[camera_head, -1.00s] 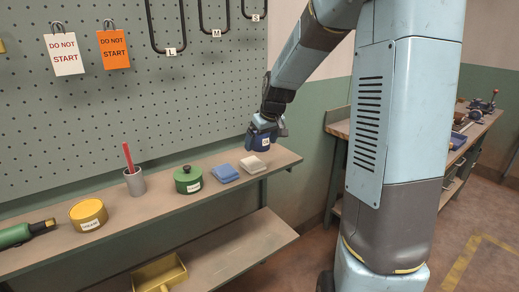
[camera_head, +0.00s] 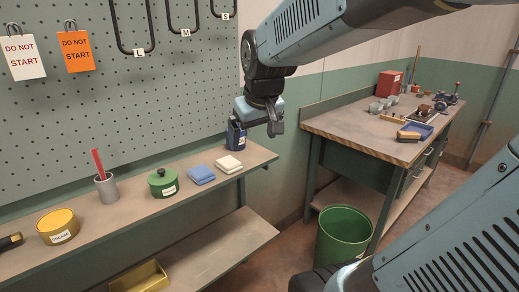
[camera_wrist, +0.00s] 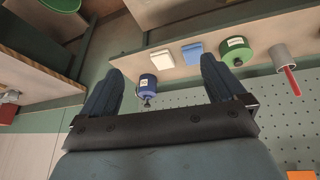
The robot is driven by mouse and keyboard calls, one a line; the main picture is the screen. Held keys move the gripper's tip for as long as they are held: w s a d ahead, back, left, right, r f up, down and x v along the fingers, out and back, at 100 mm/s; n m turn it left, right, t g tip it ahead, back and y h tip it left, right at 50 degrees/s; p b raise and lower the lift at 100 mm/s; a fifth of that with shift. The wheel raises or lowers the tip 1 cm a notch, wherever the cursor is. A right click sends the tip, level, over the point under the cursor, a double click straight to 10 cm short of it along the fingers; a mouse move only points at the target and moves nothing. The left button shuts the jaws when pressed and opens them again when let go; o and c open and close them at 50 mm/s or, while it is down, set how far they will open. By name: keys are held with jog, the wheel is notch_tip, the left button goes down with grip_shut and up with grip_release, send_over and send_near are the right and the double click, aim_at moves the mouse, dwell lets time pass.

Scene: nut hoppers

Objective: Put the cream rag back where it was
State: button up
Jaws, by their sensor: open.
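The cream rag (camera_head: 229,164) lies folded on the upper shelf near its right end, just right of the folded blue rag (camera_head: 201,174). My gripper (camera_head: 258,121) is open and empty, above the shelf's right end near a dark blue can (camera_head: 236,135). In the wrist view, my gripper (camera_wrist: 162,66) has its fingers spread wide. The cream rag (camera_wrist: 162,60) shows beyond the gap between them, apart from both fingers. The blue can (camera_wrist: 148,84) also appears between the fingers, and I cannot tell its distance from them.
A green lidded pot (camera_head: 162,182), a grey cup (camera_head: 106,189) with a red stick and a yellow tin (camera_head: 58,226) stand along the shelf (camera_head: 130,206). A pegboard (camera_head: 170,90) rises behind. A green bin (camera_head: 343,235) stands before the workbench (camera_head: 352,130) at right.

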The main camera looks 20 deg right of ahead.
jog(key=s+m, duration=0.1)
jog(key=s, duration=0.9)
jog(key=shift+s+d+r+t, duration=0.15)
jog(key=shift+d+t, duration=0.15)
jog(key=shift+d, duration=0.15)
dwell(0.4)
